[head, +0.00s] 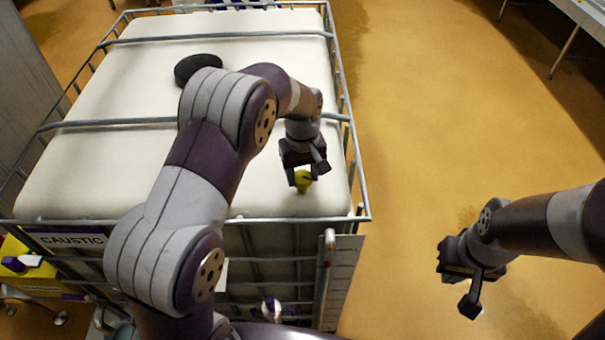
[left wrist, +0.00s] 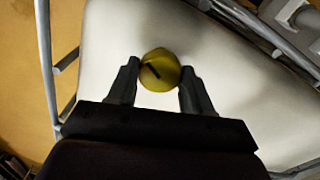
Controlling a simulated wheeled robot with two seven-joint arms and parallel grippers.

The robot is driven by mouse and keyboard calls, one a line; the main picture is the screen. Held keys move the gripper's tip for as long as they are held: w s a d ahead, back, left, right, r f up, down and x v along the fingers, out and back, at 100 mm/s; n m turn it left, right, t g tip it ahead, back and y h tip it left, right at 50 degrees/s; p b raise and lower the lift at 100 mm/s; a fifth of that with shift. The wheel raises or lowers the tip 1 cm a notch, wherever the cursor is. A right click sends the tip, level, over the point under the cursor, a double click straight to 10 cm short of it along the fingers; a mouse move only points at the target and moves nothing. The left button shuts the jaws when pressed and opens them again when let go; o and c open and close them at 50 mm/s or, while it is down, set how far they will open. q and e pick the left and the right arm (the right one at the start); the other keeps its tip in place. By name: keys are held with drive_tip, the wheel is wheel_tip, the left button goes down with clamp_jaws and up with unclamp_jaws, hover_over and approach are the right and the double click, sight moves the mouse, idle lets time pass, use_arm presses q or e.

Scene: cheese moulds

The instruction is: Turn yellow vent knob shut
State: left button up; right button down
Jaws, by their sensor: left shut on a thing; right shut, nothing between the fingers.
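The yellow vent knob (head: 303,183) stands on the white tank top near its front right corner. In the left wrist view the knob (left wrist: 160,68) is round, with a dark bar mark on its top that slants down to the right. My left gripper (head: 303,174) is above the knob with its fingers down at it, one on each side, shut on it. The fingers (left wrist: 160,84) show in the left wrist view too. The knob's base is partly hidden. My right gripper (head: 463,285) is shut and empty, out over the floor at the right.
The white tank (head: 110,170) sits in a grey metal cage (head: 345,130) with bars across its top. A black round cap (head: 198,67) is further back on the tank. A CAUSTIC label (head: 75,241) is on the front left. The yellow-brown floor (head: 440,100) at the right is clear.

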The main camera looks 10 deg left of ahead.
use_arm(q)
drive_tip(key=m+b, duration=0.1)
drive_tip(key=m, duration=0.5)
drive_tip(key=shift+s+f, duration=0.1)
drive_tip(key=shift+f, duration=0.05)
drive_tip(key=m, duration=0.5)
drive_tip(key=shift+m, duration=0.3)
idle(0.4)
drive_tip(key=o, duration=1)
drive_tip(key=shift+o, duration=0.2)
